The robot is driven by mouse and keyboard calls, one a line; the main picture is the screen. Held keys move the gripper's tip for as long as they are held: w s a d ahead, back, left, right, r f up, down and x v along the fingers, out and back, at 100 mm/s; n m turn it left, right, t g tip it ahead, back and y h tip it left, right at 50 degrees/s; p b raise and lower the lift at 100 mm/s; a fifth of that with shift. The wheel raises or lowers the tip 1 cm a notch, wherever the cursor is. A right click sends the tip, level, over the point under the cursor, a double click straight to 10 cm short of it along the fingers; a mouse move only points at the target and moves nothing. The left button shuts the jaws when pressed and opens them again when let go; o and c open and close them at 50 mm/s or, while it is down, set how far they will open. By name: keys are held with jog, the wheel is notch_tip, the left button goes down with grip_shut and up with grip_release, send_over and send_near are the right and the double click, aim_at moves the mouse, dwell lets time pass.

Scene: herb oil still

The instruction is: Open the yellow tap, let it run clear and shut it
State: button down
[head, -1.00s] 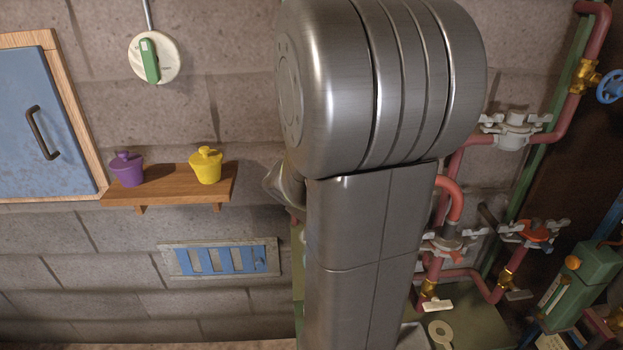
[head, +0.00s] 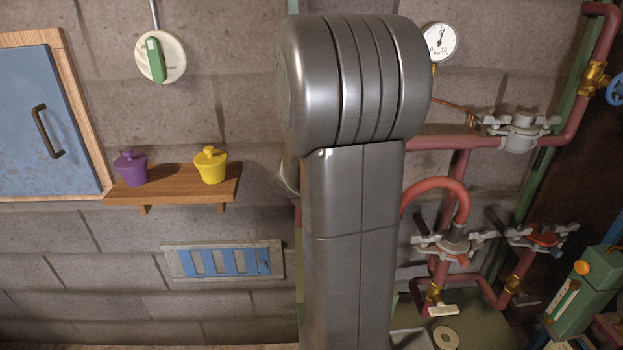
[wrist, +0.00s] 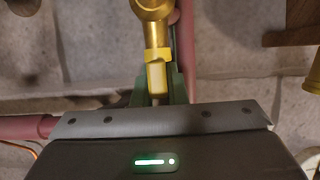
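The yellow tap (wrist: 156,78) shows in the wrist view at the top middle, with a brass-coloured body above a yellow collar and a short yellow piece below it. The yellow piece lies straight in front of my gripper, close to the grey front edge of its housing. Green shapes flank or lie behind the yellow piece; I cannot tell whether any are fingers. My fingertips are not clear, so I cannot tell whether they touch the tap. In the head view my arm hides the tap and my gripper.
A wooden shelf (head: 165,190) holds a purple pot (head: 131,170) and a yellow pot (head: 210,167). A pressure gauge (head: 440,42) and red pipes (head: 455,143) with clamps stand right of my arm. A green device (head: 585,290) is at lower right. A blue cabinet door (head: 45,135) is at left.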

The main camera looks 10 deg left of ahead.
jog(key=shift+r+m+h+p, duration=0.2)
jog(key=shift+m+h+p, duration=0.15)
jog(key=shift+p, duration=0.8)
jog(key=m+h+p, duration=0.1)
jog(key=p, duration=0.3)
jog(key=shift+r+h, duration=0.15)
jog(key=shift+h, duration=0.2)
jog(key=m+h+p, duration=0.2)
jog(key=p, duration=0.1)
jog(key=shift+f+m+h+p, duration=0.2)
jog(key=shift+m+h+p, duration=0.7)
jog(key=shift+h, duration=0.1)
jog(key=shift+f+m+h, duration=0.15)
jog(key=shift+m+h, duration=0.7)
jog(key=shift+h, duration=0.15)
jog(key=m+g+h, duration=0.2)
jog(key=m+h, duration=0.1)
jog(key=shift+f+m+h, duration=0.1)
jog(key=shift+m+h, duration=0.2)
jog(key=m+g+h, duration=0.3)
jog(key=m+g, duration=0.1)
jog(key=shift+h, duration=0.3)
jog(key=shift+m+g+h, duration=0.7)
jog(key=shift+m+g, duration=1)
jog(key=shift+g, duration=0.3)
